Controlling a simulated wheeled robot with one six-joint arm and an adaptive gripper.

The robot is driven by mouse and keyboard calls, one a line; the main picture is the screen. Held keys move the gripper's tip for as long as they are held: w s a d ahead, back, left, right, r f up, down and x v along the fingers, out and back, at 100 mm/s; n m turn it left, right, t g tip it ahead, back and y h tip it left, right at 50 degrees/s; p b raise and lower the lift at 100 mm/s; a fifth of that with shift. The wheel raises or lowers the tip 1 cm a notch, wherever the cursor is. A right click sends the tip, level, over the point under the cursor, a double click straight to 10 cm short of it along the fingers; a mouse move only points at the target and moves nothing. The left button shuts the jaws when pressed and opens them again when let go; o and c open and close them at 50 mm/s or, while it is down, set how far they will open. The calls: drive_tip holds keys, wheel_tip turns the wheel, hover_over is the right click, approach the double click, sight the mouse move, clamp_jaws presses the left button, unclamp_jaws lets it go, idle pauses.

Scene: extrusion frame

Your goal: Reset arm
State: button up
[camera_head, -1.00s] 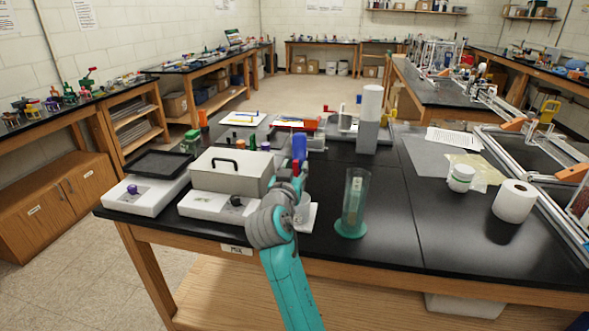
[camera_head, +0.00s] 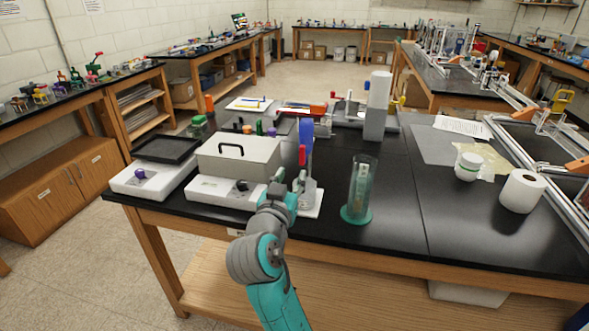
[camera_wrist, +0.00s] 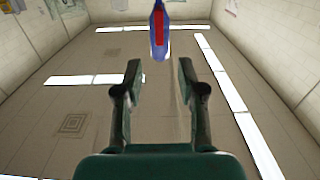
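My gripper (camera_wrist: 159,75) shows in the wrist view with its two dark fingers spread apart and nothing between them. Beyond the fingertips are the ceiling and its bright light panels. A blue and red upright object (camera_wrist: 159,32) shows at the top of that view, apart from the fingers. In the head view, my teal and grey arm rises from the bottom centre to the table's front edge.
A grey box with a handle (camera_head: 238,157) and a black tray (camera_head: 166,149) stand left of my arm. A clear cylinder with a green base (camera_head: 360,190) stands close on the right. A paper roll (camera_head: 522,191) and white jar (camera_head: 468,166) are farther right. Black table top between is clear.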

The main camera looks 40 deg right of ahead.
drive_tip(key=shift+s+a, duration=0.3)
idle(0.4)
drive_tip(key=s+a+f+n+t+y, duration=0.1)
drive_tip(key=s+a+f+n+y, duration=0.25)
drive_tip(key=f, duration=0.45)
drive_tip(key=s+a+f+n+t+y, duration=0.25)
drive_tip(key=s+f, duration=0.25)
drive_tip(key=f, duration=0.3)
drive_tip(key=s+a+f+n+t+y, duration=0.1)
drive_tip(key=s+a+f+n+y, duration=0.35)
drive_tip(key=f, duration=0.35)
drive_tip(key=s+a+y, duration=0.2)
drive_tip(key=s, duration=1.2)
drive_tip(key=s+a+y, duration=0.1)
drive_tip(key=s+a, duration=0.2)
drive_tip(key=s, duration=1.2)
drive_tip(key=shift+a+g+y, duration=0.3)
drive_tip(key=shift+g+y, duration=0.05)
